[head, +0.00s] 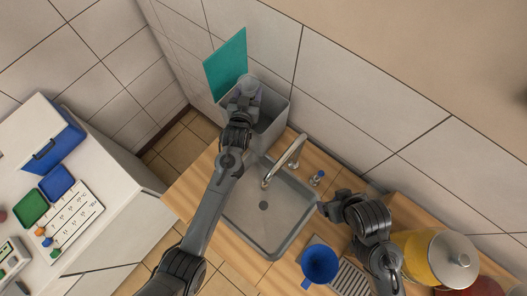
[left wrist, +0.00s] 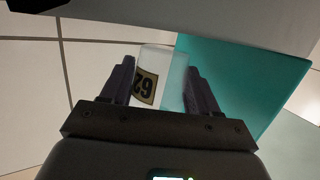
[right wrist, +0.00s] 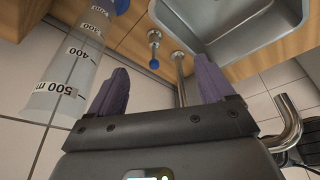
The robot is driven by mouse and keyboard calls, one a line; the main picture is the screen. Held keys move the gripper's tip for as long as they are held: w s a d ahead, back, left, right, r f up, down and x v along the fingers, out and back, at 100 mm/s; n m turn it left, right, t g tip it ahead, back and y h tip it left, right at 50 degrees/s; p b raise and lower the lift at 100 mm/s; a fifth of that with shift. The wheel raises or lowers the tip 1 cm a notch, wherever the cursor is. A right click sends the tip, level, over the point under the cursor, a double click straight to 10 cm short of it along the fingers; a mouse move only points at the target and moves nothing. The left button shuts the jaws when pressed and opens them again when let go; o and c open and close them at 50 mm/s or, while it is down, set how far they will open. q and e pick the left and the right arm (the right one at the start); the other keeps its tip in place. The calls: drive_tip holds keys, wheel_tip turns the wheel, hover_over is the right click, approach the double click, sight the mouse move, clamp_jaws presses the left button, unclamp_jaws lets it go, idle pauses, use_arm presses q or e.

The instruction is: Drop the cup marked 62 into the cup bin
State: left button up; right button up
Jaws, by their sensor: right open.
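The cup marked 62 (left wrist: 147,78) is clear with a dark-edged label. In the left wrist view it sits between the two fingers of my left gripper (left wrist: 160,88), which touch its sides. In the head view my left gripper (head: 245,92) holds the cup (head: 249,84) over the opening of the grey bin (head: 270,130) by the wall. A teal lid (head: 226,64) stands raised at the bin's far left; it also shows in the left wrist view (left wrist: 240,80). My right gripper (head: 324,208) is open and empty right of the sink, its fingers apart in the right wrist view (right wrist: 160,92).
A sink (head: 265,215) with a tap (head: 285,160) lies between my arms. A blue cup (head: 320,263), a yellow container (head: 420,250) and a drain rack (head: 352,279) stand at right. A clear graduated cylinder (right wrist: 75,70) is close beside my right gripper.

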use_arm(q)
drive_tip(key=o, duration=0.5)
drive_tip(key=shift+o, duration=0.2)
drive_tip(key=shift+s, duration=0.15)
drive_tip(key=b+v, duration=0.1)
drive_tip(key=v, duration=0.7)
drive_tip(key=shift+s+a, duration=0.15)
drive_tip(key=shift+s, duration=0.15)
drive_tip(key=shift+v, duration=0.95)
